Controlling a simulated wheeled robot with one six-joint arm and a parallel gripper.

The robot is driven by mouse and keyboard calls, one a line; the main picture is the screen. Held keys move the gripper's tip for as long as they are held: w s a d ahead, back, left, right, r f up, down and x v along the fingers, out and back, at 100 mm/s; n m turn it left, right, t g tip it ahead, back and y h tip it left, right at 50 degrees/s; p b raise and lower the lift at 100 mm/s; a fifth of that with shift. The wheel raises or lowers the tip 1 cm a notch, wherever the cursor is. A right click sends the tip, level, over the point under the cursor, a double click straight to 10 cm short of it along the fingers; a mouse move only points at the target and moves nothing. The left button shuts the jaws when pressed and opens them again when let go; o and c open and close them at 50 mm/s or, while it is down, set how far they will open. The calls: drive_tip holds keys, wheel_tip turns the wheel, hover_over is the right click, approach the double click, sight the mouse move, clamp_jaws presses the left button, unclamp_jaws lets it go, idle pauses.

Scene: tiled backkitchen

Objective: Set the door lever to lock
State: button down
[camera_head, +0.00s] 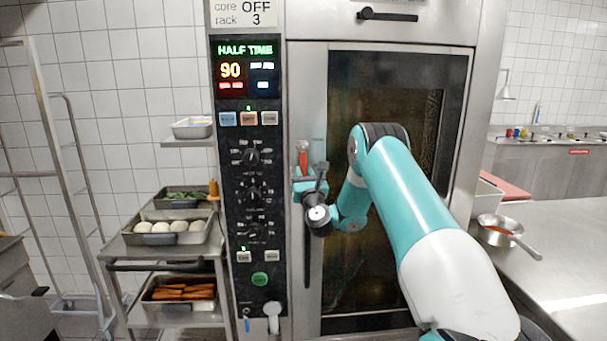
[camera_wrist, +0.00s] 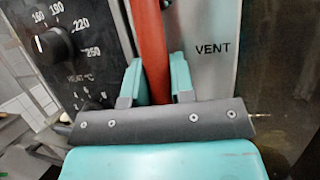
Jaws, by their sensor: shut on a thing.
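The door lever, a red-orange bar (camera_head: 303,160), is on the metal strip at the left edge of the tall oven door (camera_head: 400,75). In the wrist view the lever (camera_wrist: 150,45) runs up between my two teal fingers, nearly upright and tilted slightly. My gripper (camera_wrist: 158,84) is shut on the lever, with one finger on each side. A printed "VENT" label (camera_wrist: 212,49) is to the right of the lever. In the head view my gripper (camera_head: 303,180) hides the lever's lower part. No "lock" mark is readable.
A black control panel (camera_head: 250,185) with knobs is close left of my gripper. A rack with food trays (camera_head: 165,235) stands further left. A steel counter (camera_head: 575,225) with a small pan (camera_head: 500,230) is at the right. My arm crosses before the door glass.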

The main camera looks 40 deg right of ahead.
drive_tip(key=shift+f, duration=0.2)
drive_tip(key=c, duration=1)
unclamp_jaws()
drive_tip(key=shift+r, duration=0.1)
drive_tip(key=b+v, duration=1.7)
drive_tip(key=b, duration=0.8)
drive_tip(key=shift+s+a, duration=0.1)
drive_tip(key=shift+s, duration=0.15)
